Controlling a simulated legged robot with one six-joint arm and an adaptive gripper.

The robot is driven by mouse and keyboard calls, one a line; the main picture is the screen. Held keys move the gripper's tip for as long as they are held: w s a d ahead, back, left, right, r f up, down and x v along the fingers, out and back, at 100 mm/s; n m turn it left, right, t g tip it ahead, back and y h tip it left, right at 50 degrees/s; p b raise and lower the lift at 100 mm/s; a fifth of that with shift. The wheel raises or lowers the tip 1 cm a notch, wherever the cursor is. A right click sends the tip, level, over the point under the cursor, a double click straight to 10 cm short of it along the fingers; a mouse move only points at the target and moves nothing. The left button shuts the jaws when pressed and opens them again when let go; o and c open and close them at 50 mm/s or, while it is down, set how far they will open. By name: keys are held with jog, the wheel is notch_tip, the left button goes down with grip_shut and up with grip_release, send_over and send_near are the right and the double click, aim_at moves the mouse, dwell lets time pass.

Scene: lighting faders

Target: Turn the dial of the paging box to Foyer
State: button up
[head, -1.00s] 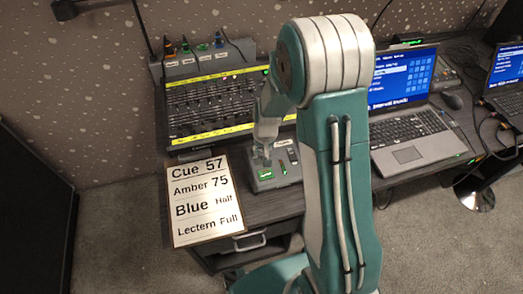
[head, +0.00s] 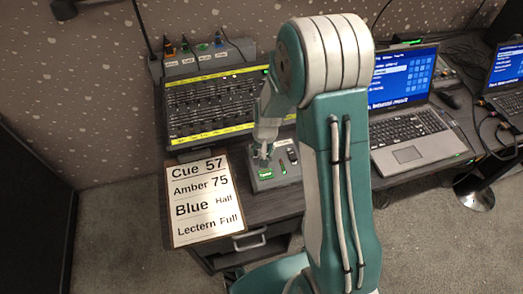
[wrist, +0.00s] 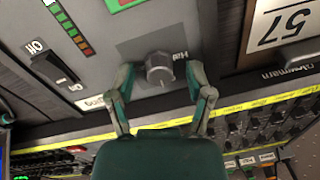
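The paging box (head: 289,181) is a grey box at the front of the desk in the head view, with a small green display (head: 265,174). In the wrist view its dial (wrist: 160,70) is a dark round knob. A label reading "Hall" is beside it, and another label by my left finger is partly covered. No Foyer label is readable. My gripper (wrist: 160,72) is open, with one finger on each side of the dial and a visible gap to it on both sides. In the head view my gripper (head: 263,154) is over the box, partly hidden by my arm.
An On/Off rocker switch (wrist: 54,69) and a lit level meter (wrist: 72,28) are on the box. The fader console (head: 215,107) stands behind it. A cue sign (head: 207,203) is close at the left. A laptop (head: 408,130) is at the right.

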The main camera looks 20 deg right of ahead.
jog(key=shift+r, duration=0.15)
notch_tip(320, 180, up, 12)
jog(key=s, duration=0.1)
jog(key=shift+d+f, duration=0.2)
jog(key=shift+d, duration=0.15)
jog(key=shift+s, duration=0.15)
dwell(0.3)
jog(key=s+r+n+t, duration=0.3)
jog(key=s+r+t, duration=0.1)
jog(key=s+r, duration=1.2)
jog(key=s+a, duration=0.1)
jog(key=s, duration=0.4)
jog(key=shift+r+h, duration=0.3)
jog(key=shift+r, duration=0.1)
jog(key=shift+c, duration=0.4)
dwell(0.5)
